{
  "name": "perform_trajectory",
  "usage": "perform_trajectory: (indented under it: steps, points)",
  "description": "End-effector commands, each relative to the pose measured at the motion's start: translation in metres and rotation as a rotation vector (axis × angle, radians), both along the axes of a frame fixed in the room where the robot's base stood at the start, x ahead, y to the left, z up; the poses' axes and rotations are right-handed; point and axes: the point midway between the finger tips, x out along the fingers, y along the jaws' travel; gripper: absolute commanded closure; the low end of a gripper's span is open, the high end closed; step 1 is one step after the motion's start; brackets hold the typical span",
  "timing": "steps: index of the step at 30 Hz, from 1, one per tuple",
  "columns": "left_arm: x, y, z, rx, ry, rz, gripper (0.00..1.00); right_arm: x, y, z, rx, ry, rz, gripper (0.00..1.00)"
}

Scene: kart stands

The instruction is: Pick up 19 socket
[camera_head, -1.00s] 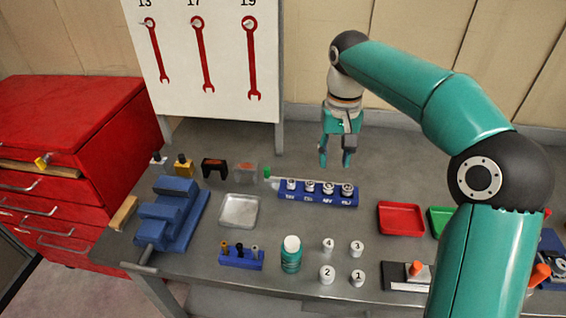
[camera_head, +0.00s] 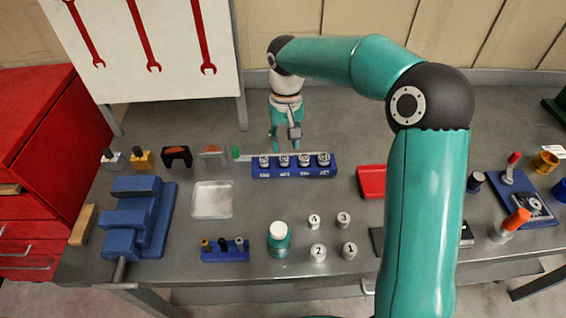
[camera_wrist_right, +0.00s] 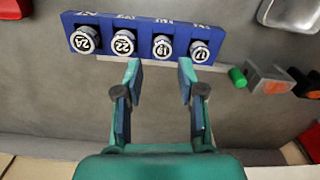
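The 19 socket (camera_head: 284,161) is a small silver cylinder standing in the blue socket rack (camera_head: 262,173), second from the left in the head view. In the right wrist view the 19 socket (camera_wrist_right: 162,46) shows its number, between the 22 socket (camera_wrist_right: 123,42) and the 17 socket (camera_wrist_right: 199,51). The 24 socket (camera_wrist_right: 85,39) is at the far left there. My right gripper (camera_head: 285,146) is open and empty, pointing down just behind the rack. In the right wrist view the right gripper (camera_wrist_right: 160,75) has its fingertips apart, lined up with the 19 socket. My left gripper is not in view.
A green-tipped item (camera_head: 236,152) lies by the rack's left end. A metal tray (camera_head: 212,200), blue vise (camera_head: 140,215), teal bottle (camera_head: 278,238) and several numbered white cylinders (camera_head: 318,252) stand in front. A red tray (camera_head: 371,181) is to the right.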

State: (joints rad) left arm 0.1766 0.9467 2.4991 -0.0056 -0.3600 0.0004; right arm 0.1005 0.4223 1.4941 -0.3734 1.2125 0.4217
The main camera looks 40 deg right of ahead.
Motion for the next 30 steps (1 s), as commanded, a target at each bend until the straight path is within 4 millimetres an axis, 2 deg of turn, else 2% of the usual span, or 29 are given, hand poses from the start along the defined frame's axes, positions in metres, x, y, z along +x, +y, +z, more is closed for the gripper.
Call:
perform_trajectory:
  steps: [8,16,25,26,30]
  points:
    - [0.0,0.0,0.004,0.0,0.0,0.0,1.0,0.001,0.002,-0.018,0.001,0.004,0.002,0.61]
    - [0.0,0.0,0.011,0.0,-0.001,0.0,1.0,0.003,0.003,-0.055,0.001,0.004,0.002,0.61]
    - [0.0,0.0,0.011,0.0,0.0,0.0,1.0,0.004,0.003,-0.061,0.0,0.0,0.002,0.61]
    - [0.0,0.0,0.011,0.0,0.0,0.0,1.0,0.004,0.003,-0.061,0.001,0.0,0.002,0.64]
    - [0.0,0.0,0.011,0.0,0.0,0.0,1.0,0.004,0.003,-0.06,0.001,0.0,0.002,0.88]
